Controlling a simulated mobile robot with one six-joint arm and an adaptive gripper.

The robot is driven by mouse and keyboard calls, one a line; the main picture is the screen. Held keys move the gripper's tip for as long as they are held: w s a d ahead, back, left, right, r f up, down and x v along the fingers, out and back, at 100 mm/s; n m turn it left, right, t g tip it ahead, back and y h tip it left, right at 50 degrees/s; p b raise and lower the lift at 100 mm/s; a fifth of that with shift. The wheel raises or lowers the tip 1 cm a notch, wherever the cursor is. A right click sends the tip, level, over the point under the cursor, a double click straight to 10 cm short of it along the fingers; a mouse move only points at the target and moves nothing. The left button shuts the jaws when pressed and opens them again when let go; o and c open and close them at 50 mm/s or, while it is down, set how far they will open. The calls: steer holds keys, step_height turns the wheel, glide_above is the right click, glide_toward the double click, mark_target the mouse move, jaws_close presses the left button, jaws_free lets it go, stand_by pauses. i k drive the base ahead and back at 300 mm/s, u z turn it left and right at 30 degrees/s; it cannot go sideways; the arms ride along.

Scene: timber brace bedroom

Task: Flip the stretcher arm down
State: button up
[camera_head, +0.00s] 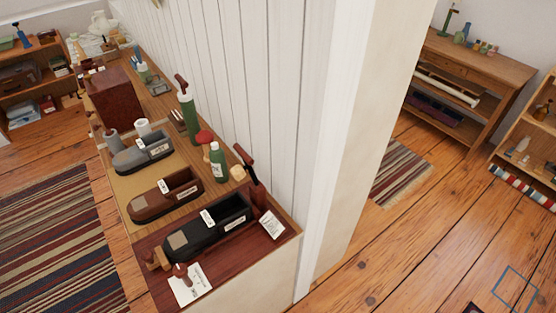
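A black shoe-shaped piece (208,228) lies on a dark red surface at the near end of the long counter. A dark upright arm with a reddish-brown grip (246,160) rises at its far right end, close to the white wall. It looks like the stretcher arm, raised and leaning slightly; its lower joint is hard to make out. A wooden knob (158,261) shows at the near left end of the black piece. My gripper is not in view, so its opening and distance from the arm do not show.
A brown shoe-shaped piece (166,194) and a grey one (143,152) stand farther along. A green bottle (217,164) and a taller green one (188,112) stand by the wall. White paper (188,286) lies in front. Wooden floor (400,255) is open to the right.

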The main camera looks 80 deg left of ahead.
mark_target(238, 172)
steer(key=i, duration=0.5)
steer(key=u, duration=4.35)
steer(key=i, duration=0.1)
steer(key=z, duration=1.6)
steer(key=k, duration=0.3)
steer(key=u, duration=0.8)
